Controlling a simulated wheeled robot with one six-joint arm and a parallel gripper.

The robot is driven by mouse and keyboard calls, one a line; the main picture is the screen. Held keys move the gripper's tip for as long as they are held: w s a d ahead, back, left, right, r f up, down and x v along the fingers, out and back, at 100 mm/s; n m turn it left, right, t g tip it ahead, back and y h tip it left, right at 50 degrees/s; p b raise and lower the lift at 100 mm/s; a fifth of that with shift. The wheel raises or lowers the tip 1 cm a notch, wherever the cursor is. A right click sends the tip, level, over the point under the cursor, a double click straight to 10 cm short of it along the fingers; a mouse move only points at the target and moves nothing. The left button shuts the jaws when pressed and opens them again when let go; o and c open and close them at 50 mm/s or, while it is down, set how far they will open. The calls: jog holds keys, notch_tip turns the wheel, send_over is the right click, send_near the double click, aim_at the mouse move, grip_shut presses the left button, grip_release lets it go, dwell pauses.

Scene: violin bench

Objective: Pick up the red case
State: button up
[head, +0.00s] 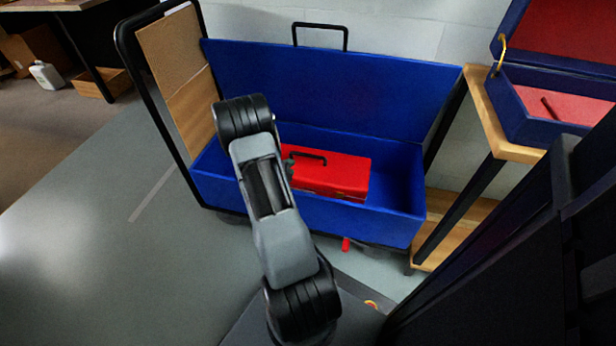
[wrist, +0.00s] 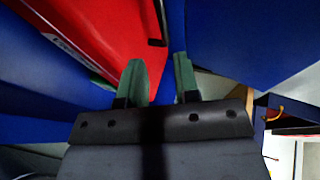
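The red case (head: 335,178) sits in the open blue box (head: 330,220), with a black handle (head: 310,156) on its top. My arm reaches over the box from the front and hides the case's left end. My gripper is mostly hidden by the arm in the head view. The red case (wrist: 95,40) fills the upper left there. The dark handle (wrist: 158,30) shows just beyond the fingertips, roughly in line with the gap; contact is not visible.
The blue box's raised lid (head: 330,90) stands behind the case. A cart frame with a tan panel (head: 180,65) is at the left. A wooden table (head: 505,130) at the right holds an open dark blue case (head: 540,100) with red lining. Floor at the left is clear.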

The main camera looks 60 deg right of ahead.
aim_at(307, 156)
jog(key=b+x, duration=0.2)
jog(key=x, duration=0.5)
jog(key=shift+s+f, duration=0.15)
jog(key=shift+f, duration=0.05)
jog(key=shift+b+x, duration=1.5)
jog(key=shift+x, duration=1.6)
jog(key=shift+r, duration=0.25)
jog(key=shift+c, duration=0.3)
grip_shut()
jog(key=shift+d+r, duration=0.1)
